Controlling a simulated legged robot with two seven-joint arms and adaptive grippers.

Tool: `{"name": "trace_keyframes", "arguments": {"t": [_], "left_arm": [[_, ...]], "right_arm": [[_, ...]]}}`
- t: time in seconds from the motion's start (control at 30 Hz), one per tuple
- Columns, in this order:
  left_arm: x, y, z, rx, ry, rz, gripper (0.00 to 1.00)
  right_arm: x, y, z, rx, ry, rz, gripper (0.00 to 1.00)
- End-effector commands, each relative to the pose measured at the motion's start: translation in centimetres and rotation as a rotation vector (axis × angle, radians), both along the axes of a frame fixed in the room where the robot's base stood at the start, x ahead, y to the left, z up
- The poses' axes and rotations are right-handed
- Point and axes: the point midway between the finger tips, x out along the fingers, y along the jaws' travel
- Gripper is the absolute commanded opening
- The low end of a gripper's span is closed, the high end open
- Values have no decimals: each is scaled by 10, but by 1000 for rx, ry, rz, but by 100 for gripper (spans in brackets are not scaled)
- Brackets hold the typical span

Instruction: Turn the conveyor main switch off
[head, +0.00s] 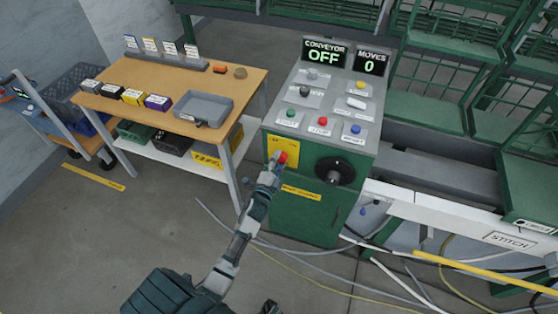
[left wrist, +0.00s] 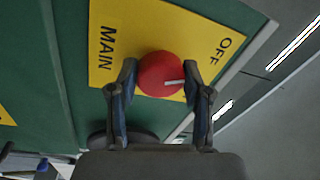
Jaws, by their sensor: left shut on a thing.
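The main switch is a red round knob (head: 283,157) on a yellow plate (head: 291,145) at the front of the green conveyor control cabinet. In the left wrist view the knob (left wrist: 158,72) carries a short white mark on its right side. The plate (left wrist: 125,22) there reads MAIN on the left and OFF at the upper right. My left gripper (head: 277,162) is shut on the knob, with one finger on each side of it, as the left wrist view (left wrist: 160,85) shows. The cabinet display (head: 324,53) reads CONVEYOR OFF. My right gripper is not clearly visible.
A black handwheel (head: 335,171) sits right of the switch. Coloured buttons (head: 322,122) line the panel above. A wooden workbench (head: 122,75) with a grey tray (head: 203,108) stands left. Cables (head: 300,249) cross the floor; green wire racks (head: 445,55) stand right.

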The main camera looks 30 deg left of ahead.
Motion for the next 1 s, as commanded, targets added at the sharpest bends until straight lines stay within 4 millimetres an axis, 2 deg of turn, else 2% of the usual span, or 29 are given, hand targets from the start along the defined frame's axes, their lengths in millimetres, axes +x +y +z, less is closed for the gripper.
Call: {"name": "trace_keyframes", "arguments": {"t": [0.03, 0.4, 1.0], "left_arm": [[-1, -1, -7, -38, 6, 2, 14], [-1, -1, -8, -212, -35, 4, 14], [-1, 0, -9, -249, -42, 4, 14]], "right_arm": [[1, 0, -2, 0, -1, 0, 40], [1, 2, -17, 2, 4, 3, 40], [0, 3, -21, 3, 7, 4, 40]]}}
